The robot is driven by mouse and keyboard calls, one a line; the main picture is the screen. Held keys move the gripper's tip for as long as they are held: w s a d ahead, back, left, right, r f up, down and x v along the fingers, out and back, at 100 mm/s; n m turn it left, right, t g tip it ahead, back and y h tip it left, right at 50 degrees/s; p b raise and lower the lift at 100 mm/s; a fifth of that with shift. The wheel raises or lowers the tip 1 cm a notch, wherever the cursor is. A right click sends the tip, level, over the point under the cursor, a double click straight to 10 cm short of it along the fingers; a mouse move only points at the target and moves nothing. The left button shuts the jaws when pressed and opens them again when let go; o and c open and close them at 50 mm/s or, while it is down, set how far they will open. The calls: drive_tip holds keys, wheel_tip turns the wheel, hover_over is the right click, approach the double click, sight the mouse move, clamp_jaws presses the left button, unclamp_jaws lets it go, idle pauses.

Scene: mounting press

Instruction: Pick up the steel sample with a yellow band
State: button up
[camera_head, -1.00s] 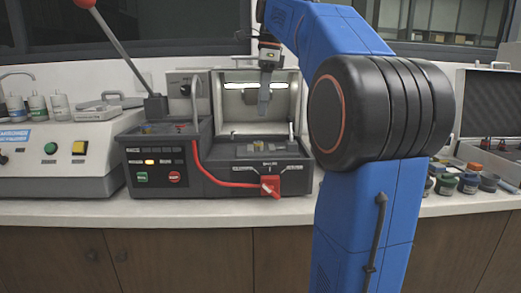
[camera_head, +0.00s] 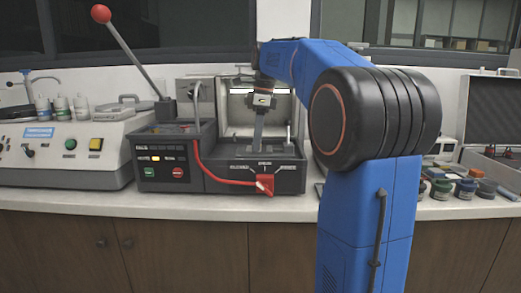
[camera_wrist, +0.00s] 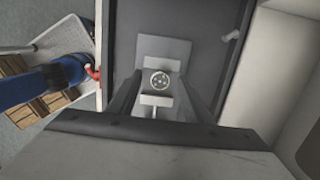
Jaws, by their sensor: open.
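My gripper (camera_head: 257,141) is lowered into the open bay of the mounting press (camera_head: 240,179) in the head view. In the wrist view its two fingers are apart, one on each side of the sample, with gaps showing. The gripper hides the sample in the head view.
A red lever (camera_head: 228,182) runs along the press front. A long handle with a red knob (camera_head: 101,14) rises at left. Bay walls (camera_wrist: 218,45) stand close around the gripper. Several jars (camera_head: 465,188) and an open case stand at right.

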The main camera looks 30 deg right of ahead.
clamp_jaws()
